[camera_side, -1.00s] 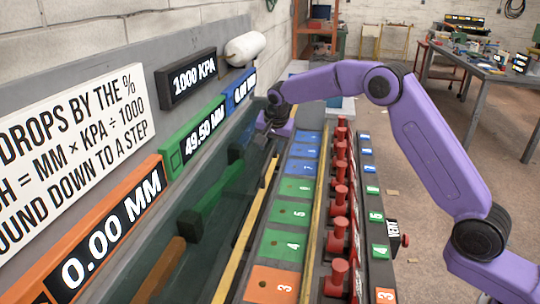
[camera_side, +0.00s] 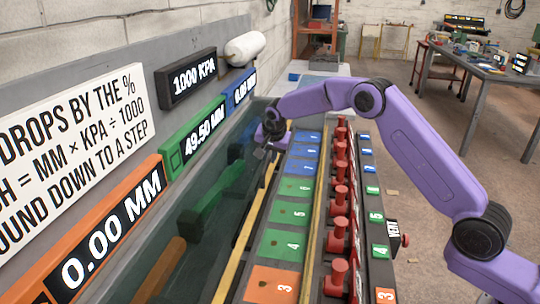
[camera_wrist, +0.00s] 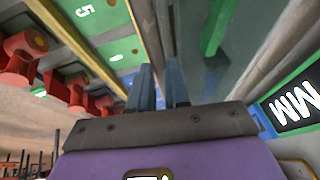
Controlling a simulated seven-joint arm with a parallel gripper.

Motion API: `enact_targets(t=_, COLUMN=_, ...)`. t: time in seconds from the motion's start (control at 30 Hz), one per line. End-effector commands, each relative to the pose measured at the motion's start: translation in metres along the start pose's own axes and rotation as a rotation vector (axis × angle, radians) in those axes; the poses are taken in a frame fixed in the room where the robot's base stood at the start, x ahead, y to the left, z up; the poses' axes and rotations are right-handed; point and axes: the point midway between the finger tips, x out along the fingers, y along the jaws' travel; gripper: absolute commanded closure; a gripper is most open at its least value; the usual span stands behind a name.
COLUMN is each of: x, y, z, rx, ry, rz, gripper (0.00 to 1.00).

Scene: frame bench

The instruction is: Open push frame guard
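The push frame guard seems to be the clear greenish panel (camera_side: 215,215) between the wall displays and the yellow-edged rail in the side view. Green and orange bars show through it. Clear panelling (camera_wrist: 225,60) also shows right of the fingers in the wrist view. My gripper (camera_side: 264,153) is at the far part of this panel, close to the rail; contact is unclear. In the wrist view my gripper (camera_wrist: 160,82) points its two fingers along the rail, with a narrow gap between them. Whether anything thin is held there is hidden.
Red plungers (camera_side: 340,195) stand in a row right of the numbered coloured plates (camera_side: 289,213). A black VENT block (camera_side: 392,233) with a red knob is at the right. Displays (camera_side: 205,140) line the left wall. Open floor lies right of the bench.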

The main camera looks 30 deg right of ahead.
Motion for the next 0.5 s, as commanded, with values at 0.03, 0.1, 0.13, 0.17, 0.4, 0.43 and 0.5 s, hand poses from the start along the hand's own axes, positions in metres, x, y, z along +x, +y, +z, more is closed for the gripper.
enact_targets(t=0.03, x=0.000, y=0.000, z=0.000, rx=0.000, ry=0.000, rz=0.000, gripper=1.00)
enact_targets(t=0.1, x=0.000, y=-0.001, z=0.000, rx=0.000, ry=0.000, rz=0.000, gripper=1.00)
enact_targets(t=0.13, x=0.000, y=-0.002, z=0.000, rx=0.000, ry=0.000, rz=0.000, gripper=1.00)
enact_targets(t=0.17, x=0.001, y=-0.003, z=0.000, rx=0.000, ry=0.000, rz=0.000, gripper=1.00)
enact_targets(t=0.4, x=0.005, y=-0.024, z=0.001, rx=0.001, ry=0.002, rz=-0.001, gripper=1.00)
enact_targets(t=0.43, x=0.005, y=-0.027, z=0.001, rx=0.001, ry=0.002, rz=-0.002, gripper=1.00)
enact_targets(t=0.5, x=0.006, y=-0.032, z=0.001, rx=0.001, ry=0.002, rz=-0.001, gripper=1.00)
